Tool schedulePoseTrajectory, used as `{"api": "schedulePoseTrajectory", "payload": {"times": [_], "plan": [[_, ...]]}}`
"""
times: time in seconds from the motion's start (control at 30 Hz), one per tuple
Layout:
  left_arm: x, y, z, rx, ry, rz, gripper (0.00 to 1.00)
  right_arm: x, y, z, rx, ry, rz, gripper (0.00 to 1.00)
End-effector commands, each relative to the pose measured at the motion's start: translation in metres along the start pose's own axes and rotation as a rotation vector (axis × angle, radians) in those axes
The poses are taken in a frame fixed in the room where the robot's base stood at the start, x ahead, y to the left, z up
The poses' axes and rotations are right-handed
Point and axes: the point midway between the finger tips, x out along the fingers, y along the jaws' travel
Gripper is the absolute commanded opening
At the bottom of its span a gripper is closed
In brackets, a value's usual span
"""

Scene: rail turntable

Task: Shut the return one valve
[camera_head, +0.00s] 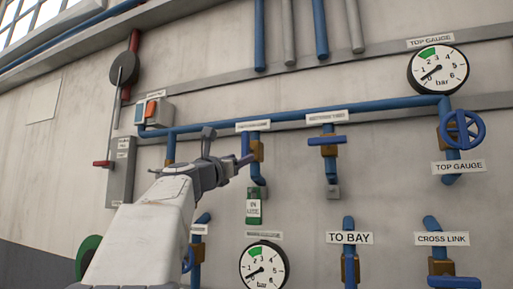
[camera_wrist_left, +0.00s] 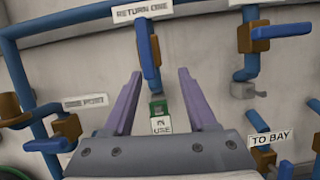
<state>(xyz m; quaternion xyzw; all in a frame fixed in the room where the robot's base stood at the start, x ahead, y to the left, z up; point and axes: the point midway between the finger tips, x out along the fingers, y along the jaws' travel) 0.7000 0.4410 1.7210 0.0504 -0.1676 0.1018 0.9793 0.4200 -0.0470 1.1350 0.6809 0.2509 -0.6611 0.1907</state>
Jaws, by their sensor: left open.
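The return one valve has a brass body (camera_head: 257,151) on a blue pipe, under a label reading RETURN ONE (camera_wrist_left: 140,12) in the left wrist view. Its blue lever handle (camera_wrist_left: 147,48) runs along the pipe, roughly in line with it. My left gripper (camera_wrist_left: 158,72) is open, its two purple fingers on either side of the space below the handle. I cannot tell whether either finger touches it. In the head view my left gripper (camera_head: 242,163) covers part of the valve's left side. My right gripper is not in view.
To the right is a similar valve (camera_head: 327,141) with its blue handle crosswise to its pipe. A green IN USE tag (camera_head: 254,206) hangs below the return one pipe. Gauges, a TO BAY valve (camera_head: 350,268) and a blue handwheel (camera_head: 463,130) share the wall.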

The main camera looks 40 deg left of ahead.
Motion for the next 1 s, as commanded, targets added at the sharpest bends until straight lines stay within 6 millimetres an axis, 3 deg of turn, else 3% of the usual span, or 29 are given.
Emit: {"api": "schedulePoseTrajectory", "payload": {"times": [0.03, 0.17, 0.5, 0.7, 1.0], "plan": [[-0.002, 0.012, 0.012, -0.025, -0.024, 0.024, 0.57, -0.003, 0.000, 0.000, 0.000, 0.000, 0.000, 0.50], [0.003, 0.022, 0.024, -0.058, -0.048, 0.041, 0.57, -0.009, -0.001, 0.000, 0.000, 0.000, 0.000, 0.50], [0.065, 0.023, 0.029, -0.059, -0.046, 0.038, 0.57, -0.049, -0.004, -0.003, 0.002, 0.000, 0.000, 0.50], [0.091, 0.024, 0.028, -0.056, -0.046, 0.039, 0.57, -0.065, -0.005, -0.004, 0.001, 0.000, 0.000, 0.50], [0.100, 0.024, 0.025, -0.054, -0.047, 0.040, 0.57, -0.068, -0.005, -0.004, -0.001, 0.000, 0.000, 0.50]]}}
